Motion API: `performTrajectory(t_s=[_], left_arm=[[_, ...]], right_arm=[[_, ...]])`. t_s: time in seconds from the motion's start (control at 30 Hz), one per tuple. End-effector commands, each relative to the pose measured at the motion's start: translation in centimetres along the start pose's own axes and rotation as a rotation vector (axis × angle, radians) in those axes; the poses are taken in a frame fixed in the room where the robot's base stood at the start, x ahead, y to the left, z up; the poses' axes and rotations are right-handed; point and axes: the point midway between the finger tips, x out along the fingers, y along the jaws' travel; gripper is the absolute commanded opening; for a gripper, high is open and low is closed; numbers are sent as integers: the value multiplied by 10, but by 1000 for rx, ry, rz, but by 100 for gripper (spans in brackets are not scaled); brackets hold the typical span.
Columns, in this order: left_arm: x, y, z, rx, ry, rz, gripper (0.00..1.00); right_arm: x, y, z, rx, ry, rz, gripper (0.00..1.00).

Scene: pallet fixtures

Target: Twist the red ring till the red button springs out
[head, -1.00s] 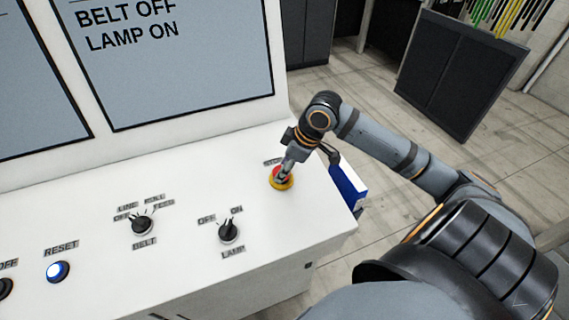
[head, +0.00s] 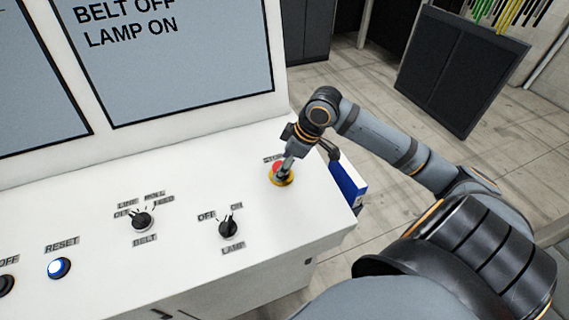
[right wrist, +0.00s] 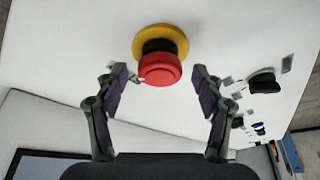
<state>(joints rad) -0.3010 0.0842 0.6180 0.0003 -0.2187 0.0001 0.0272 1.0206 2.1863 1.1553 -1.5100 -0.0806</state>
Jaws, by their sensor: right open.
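The red button (head: 280,168) stands on a yellow base plate (head: 283,182) on the white panel, beside the STOP label. In the right wrist view the red cap (right wrist: 158,69) has a dark collar under it, above the yellow plate (right wrist: 160,34). My right gripper (head: 287,170) is over the button. In the right wrist view its fingers (right wrist: 158,86) are apart on either side of the red cap, with visible gaps, so it is open. The separate ring cannot be told from the cap. My left gripper is not in view.
On the same panel stand a LAMP selector (head: 229,229), a BELT selector (head: 141,222) and a lit RESET button (head: 59,268). A screen (head: 190,60) rises behind and reads BELT OFF, LAMP ON. A blue and white box (head: 347,182) hangs at the panel's right edge.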

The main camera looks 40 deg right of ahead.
Motion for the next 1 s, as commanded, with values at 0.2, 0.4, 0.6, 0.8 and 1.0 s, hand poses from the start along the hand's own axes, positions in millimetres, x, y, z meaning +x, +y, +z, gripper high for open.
performTrajectory(t_s=[0.2,0.4,0.6,0.8,1.0], left_arm=[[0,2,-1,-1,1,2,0],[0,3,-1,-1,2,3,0],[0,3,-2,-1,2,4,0],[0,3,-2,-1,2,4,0],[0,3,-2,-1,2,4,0]], right_arm=[[-39,1,-17,-3,3,6,69],[-75,0,-32,0,5,2,69],[-89,0,-37,0,1,0,69],[-90,0,-37,0,0,0,69],[-90,0,-37,0,0,0,69]])
